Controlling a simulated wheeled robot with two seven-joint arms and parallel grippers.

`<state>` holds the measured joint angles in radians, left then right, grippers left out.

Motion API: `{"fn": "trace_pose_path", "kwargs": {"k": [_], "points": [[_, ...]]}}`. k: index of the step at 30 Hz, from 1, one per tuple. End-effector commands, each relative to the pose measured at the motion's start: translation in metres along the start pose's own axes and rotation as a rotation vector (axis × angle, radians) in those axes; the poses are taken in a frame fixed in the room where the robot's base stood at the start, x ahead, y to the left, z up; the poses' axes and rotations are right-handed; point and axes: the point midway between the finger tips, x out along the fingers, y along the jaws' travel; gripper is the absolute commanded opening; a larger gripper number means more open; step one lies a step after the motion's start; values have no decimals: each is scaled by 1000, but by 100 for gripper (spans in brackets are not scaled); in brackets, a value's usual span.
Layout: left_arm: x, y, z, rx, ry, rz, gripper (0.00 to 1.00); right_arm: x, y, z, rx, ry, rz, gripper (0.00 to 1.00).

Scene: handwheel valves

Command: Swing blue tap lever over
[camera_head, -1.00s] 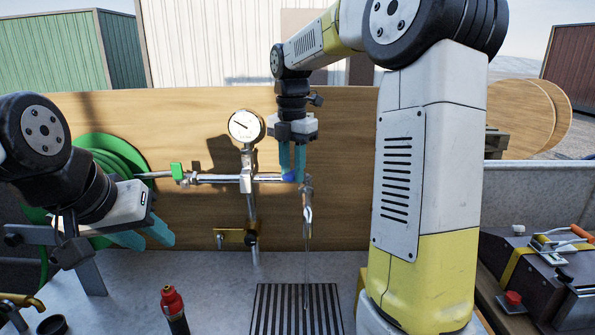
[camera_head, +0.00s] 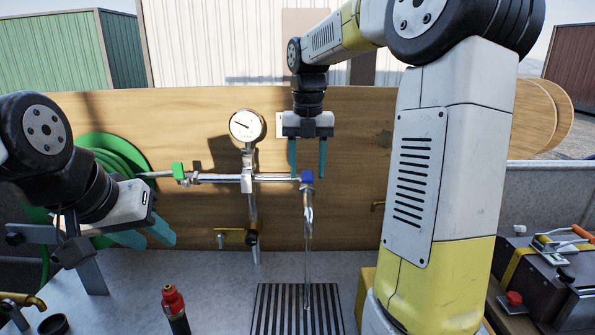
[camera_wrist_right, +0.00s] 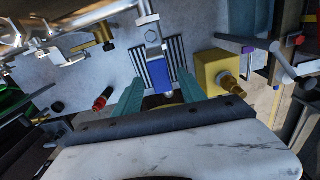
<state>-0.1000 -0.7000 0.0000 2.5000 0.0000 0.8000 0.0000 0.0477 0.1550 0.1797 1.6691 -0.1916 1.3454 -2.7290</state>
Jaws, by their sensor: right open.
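The blue tap lever (camera_head: 307,176) sits at the right end of the horizontal metal pipe (camera_head: 270,178), above a downturned spout (camera_head: 308,205). In the right wrist view the blue lever (camera_wrist_right: 160,75) points from the metal fitting toward my gripper. My right gripper (camera_head: 307,172) hangs down from above with its teal fingers spread, one on each side of the lever. In the right wrist view its fingers (camera_wrist_right: 158,97) flank the lever with gaps visible. My left gripper (camera_head: 152,240) is open and empty at the left, well away from the lever.
A pressure gauge (camera_head: 247,125) and a green handle (camera_head: 178,171) are on the same pipework. A slatted drain (camera_head: 285,310) lies below the spout. A red-topped bottle (camera_head: 173,305) stands left of it. A yellow block (camera_wrist_right: 218,72) is right of the lever in the wrist view.

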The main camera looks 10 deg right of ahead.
Motion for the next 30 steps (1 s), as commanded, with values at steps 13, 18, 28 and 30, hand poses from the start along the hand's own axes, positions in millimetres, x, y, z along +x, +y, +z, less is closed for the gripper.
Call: {"fn": "trace_pose_path", "kwargs": {"k": [13, 18, 28, 30], "points": [[0, 0, 0, 0, 0, 0, 36, -44, 0, 0, 0, -1, 1, 48], [0, 0, 0, 0, 0, 0, 36, -49, 0, 0, 0, 0, 0, 48], [0, 0, 0, 0, 0, 0, 36, -55, 0, 0, 0, -2, 1, 48], [0, 0, 0, 0, 0, 0, 36, -64, 0, 1, 0, -3, 1, 48]]}}
